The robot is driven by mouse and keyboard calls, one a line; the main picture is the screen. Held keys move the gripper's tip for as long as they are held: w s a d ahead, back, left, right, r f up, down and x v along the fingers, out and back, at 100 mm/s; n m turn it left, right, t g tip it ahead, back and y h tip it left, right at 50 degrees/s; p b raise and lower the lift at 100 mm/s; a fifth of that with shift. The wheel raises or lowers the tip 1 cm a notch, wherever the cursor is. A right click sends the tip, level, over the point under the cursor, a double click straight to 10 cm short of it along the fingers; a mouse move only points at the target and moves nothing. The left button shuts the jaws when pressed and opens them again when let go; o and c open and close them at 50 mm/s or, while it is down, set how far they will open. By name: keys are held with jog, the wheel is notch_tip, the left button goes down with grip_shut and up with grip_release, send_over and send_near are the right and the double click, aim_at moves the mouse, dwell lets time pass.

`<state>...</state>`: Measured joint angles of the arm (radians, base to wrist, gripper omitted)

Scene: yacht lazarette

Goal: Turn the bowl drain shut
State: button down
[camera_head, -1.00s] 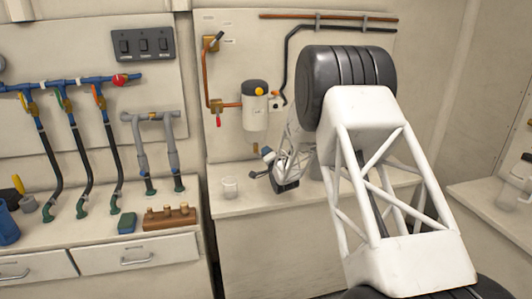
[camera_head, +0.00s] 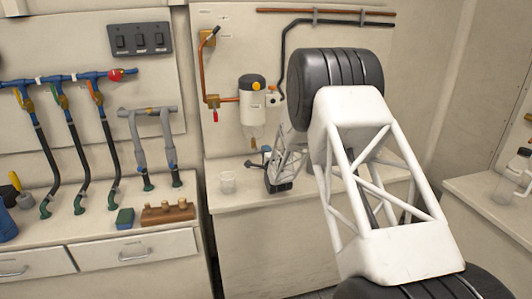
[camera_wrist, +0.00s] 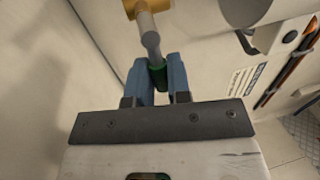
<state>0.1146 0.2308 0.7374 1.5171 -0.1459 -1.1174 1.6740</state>
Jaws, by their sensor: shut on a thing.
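The white filter (camera_head: 253,103) with a dark cap and yellow knob hangs on the back panel, its small yellowish drain end (camera_head: 252,142) below it. In the wrist view, a brass fitting (camera_wrist: 134,8) carries a grey lever (camera_wrist: 149,36) with a green grip (camera_wrist: 157,77). My gripper (camera_wrist: 158,62) has its two blue fingers shut around the green grip, one on each side. In the head view my gripper (camera_head: 256,164) is small, just below the filter above the counter. My arm partly blocks the view, and the lever cannot be made out there.
A copper pipe with a red-handled valve (camera_head: 215,115) runs left of the filter. Blue manifold pipes (camera_head: 55,78) and a wooden block (camera_head: 168,213) are farther left.

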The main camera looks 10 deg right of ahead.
jog(key=c, duration=1.1)
grip_release()
jog(key=shift+s+f, duration=0.25)
jog(key=shift+s, duration=1)
jog(key=shift+s+f, duration=0.25)
jog(key=shift+s, duration=1.05)
jog(key=shift+s+f, duration=0.25)
jog(key=shift+s, duration=1)
jog(key=shift+r, duration=0.1)
